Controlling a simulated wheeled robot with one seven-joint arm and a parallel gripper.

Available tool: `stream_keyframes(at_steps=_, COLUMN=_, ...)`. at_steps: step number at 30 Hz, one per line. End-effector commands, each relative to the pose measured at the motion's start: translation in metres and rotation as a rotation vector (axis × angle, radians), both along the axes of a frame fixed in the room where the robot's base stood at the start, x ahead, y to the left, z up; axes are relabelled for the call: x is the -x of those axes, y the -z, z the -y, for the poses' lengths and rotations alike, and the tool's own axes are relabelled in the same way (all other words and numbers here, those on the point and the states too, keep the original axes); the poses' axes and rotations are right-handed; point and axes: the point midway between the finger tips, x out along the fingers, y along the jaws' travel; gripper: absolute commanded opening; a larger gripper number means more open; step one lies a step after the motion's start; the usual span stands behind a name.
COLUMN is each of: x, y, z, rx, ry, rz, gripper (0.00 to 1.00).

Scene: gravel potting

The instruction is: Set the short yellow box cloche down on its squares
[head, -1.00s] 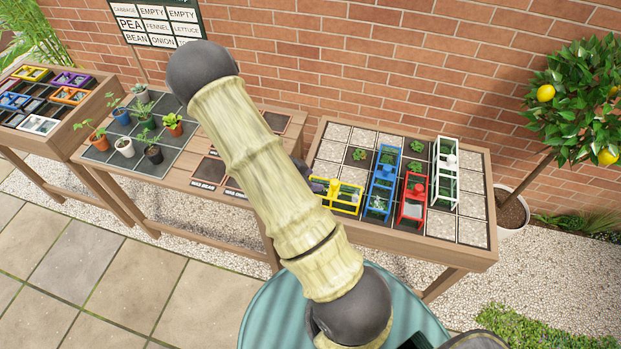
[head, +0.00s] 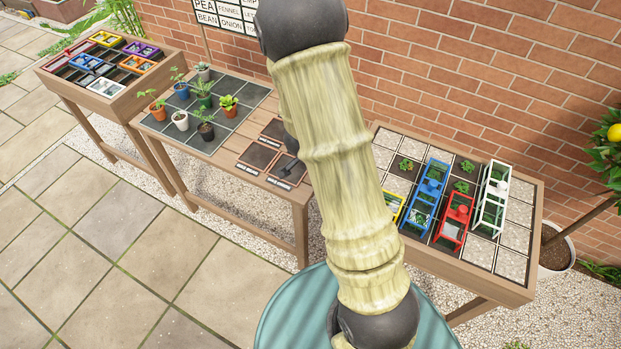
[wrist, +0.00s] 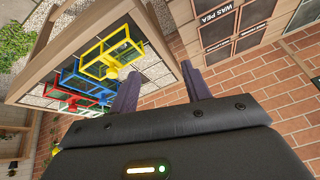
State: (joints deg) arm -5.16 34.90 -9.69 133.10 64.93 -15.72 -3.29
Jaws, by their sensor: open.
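The short yellow box cloche (wrist: 108,53) is an open frame with a knob, standing at one end of the gridded table in the wrist view. In the head view only a sliver of the yellow cloche (head: 392,206) shows past my arm, so the squares under it are mostly hidden. My gripper (wrist: 158,80) is open, its two dark fingers apart with nothing between them. The cloche lies outside the fingers, close to the left finger in the picture. The head view hides my gripper behind my arm.
A blue cloche (head: 427,197), a red cloche (head: 455,221) and a white cloche (head: 491,201) stand on the gridded table (head: 515,290). Potted seedlings stand on the middle table (head: 220,205), beside dark labelled squares. A crate of coloured frames (head: 105,85) is far left.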

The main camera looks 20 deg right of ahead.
Motion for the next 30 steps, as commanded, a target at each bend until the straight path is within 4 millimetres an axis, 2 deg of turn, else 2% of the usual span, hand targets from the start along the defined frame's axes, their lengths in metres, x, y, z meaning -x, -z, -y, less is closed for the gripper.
stream_keyframes(at_steps=1, x=0.000, y=-0.015, z=-0.014, rx=-0.039, ry=-0.090, rz=0.008, gripper=0.48)
stream_keyframes(at_steps=5, x=0.010, y=-0.047, z=-0.049, rx=-0.110, ry=-0.334, rz=-0.009, gripper=0.48)
stream_keyframes(at_steps=8, x=0.028, y=-0.070, z=-0.070, rx=-0.136, ry=-0.519, rz=-0.037, gripper=0.48)
stream_keyframes(at_steps=12, x=0.063, y=-0.098, z=-0.089, rx=-0.129, ry=-0.769, rz=-0.103, gripper=0.48)
stream_keyframes(at_steps=18, x=0.115, y=-0.124, z=-0.092, rx=-0.050, ry=-1.044, rz=-0.229, gripper=0.48)
stream_keyframes(at_steps=20, x=0.123, y=-0.127, z=-0.090, rx=-0.030, ry=-1.085, rz=-0.256, gripper=0.48)
stream_keyframes(at_steps=23, x=0.130, y=-0.129, z=-0.088, rx=-0.014, ry=-1.115, rz=-0.278, gripper=0.48)
stream_keyframes(at_steps=30, x=0.129, y=-0.129, z=-0.088, rx=-0.014, ry=-1.115, rz=-0.279, gripper=0.48)
